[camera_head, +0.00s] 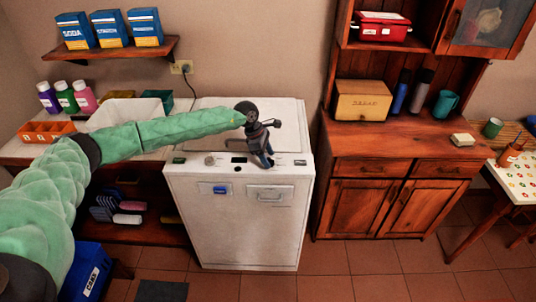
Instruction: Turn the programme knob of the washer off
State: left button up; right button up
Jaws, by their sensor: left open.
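The white washer (240,225) stands in the middle of the view, against the wall. Its control strip (222,168) runs along the top front edge. A round greyish knob (210,160) sits on the left part of the strip, and a small dark display (239,160) is to its right. My left arm reaches in from the left across the washer top. My left gripper (266,161) points down at the strip, right of the display, with its jaws open. It hides the part of the strip beneath it; I cannot tell whether it touches anything there. My right gripper is not in view.
A wooden cabinet (370,205) stands close to the washer's right. Left of the washer are a counter with a white basin (122,110) and bottles, and a low shelf. A blue box (88,272) is on the floor at lower left. The floor in front is mostly clear.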

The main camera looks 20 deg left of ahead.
pick_arm(q)
jog(key=shift+d+f, duration=0.1)
jog(key=shift+f, duration=0.15)
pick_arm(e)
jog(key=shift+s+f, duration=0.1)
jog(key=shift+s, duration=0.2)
pick_arm(q)
jog(key=c, duration=0.9)
jog(key=shift+c, duration=0.2)
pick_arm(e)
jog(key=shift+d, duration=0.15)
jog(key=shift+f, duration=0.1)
